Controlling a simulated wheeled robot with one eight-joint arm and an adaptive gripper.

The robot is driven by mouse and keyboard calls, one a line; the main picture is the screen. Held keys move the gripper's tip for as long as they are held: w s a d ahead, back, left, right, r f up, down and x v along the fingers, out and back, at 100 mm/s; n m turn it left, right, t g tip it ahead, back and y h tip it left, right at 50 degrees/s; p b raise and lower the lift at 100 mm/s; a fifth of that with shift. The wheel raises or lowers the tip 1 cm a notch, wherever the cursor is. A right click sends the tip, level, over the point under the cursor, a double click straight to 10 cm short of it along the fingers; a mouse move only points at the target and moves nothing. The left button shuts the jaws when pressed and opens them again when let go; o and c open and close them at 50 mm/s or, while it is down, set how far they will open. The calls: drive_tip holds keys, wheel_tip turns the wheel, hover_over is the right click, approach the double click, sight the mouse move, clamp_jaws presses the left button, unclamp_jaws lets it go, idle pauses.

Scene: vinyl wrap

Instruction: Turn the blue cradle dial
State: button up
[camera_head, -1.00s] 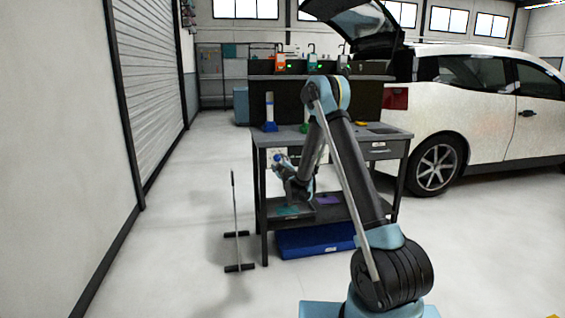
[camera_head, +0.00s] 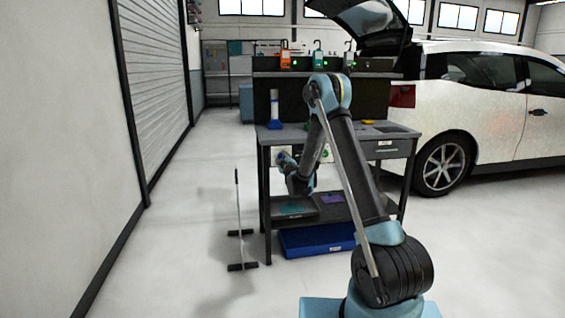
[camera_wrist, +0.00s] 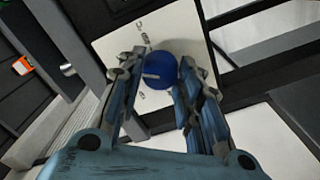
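The blue dial (camera_wrist: 160,72) is round with a pale pointer mark, set on a white plate (camera_wrist: 182,22) with small dark markings. In the wrist view my gripper (camera_wrist: 160,75) has its two fingers apart, one on each side of the dial. I cannot tell whether either fingertip touches it. In the head view my gripper (camera_head: 284,160) is at the left front of the grey workbench (camera_head: 292,134), below its top; the dial is hard to make out there.
A blue bin (camera_head: 318,240) sits under the bench, and a purple item (camera_head: 332,199) lies on its lower shelf. A thin upright stand (camera_head: 238,215) is left of the bench. A white car (camera_head: 480,105) is at right.

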drive_tip(key=shift+n, duration=0.7)
drive_tip(key=o, duration=1.1)
drive_tip(key=shift+f, duration=0.1)
drive_tip(key=v, duration=1.2)
